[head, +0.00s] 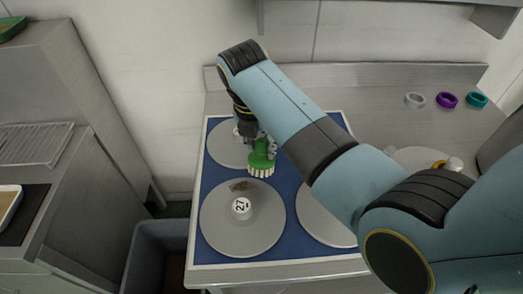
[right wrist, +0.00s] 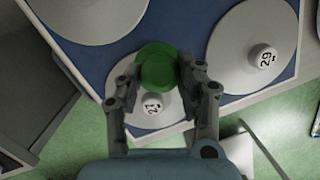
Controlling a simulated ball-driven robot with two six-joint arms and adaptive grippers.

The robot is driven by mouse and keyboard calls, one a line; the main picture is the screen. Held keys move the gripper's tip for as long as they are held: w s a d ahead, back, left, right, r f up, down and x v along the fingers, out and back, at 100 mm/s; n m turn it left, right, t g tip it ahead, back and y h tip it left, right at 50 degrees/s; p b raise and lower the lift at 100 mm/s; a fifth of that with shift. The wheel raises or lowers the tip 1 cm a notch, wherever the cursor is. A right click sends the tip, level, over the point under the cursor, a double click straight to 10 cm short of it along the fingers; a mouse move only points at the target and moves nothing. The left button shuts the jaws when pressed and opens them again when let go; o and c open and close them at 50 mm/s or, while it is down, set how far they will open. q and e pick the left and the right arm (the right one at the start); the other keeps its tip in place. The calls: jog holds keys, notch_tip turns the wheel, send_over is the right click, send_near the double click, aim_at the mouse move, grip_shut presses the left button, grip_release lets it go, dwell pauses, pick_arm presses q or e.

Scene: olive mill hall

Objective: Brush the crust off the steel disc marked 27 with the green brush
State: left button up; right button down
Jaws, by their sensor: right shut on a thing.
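The steel disc marked 27 (head: 243,228) lies on a blue mat at the front left, with a brown crust patch (head: 238,185) near its far edge. My right gripper (head: 262,144) is shut on the green brush (head: 262,158), bristles down. The brush is just right of and beyond the crust; whether the bristles touch the disc I cannot tell. In the right wrist view the fingers (right wrist: 160,78) hold the round green brush top (right wrist: 157,66), which hides part of the numbered disc (right wrist: 163,112) below. My left gripper is not in view.
Other steel discs lie on the blue mat (head: 197,238), one behind and one marked 29 (right wrist: 232,50). Grey, purple and teal rings (head: 447,100) sit at the back right of the steel table. A grey bin (head: 155,262) stands at the left.

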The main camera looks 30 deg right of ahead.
jog(key=shift+r, duration=0.15)
jog(key=shift+w+d+r, duration=0.1)
jog(key=shift+w+r, duration=0.05)
jog(key=shift+r, duration=0.55)
jog(key=shift+w+d+r, duration=0.1)
jog(key=shift+w+r, duration=0.05)
jog(key=shift+r, duration=0.55)
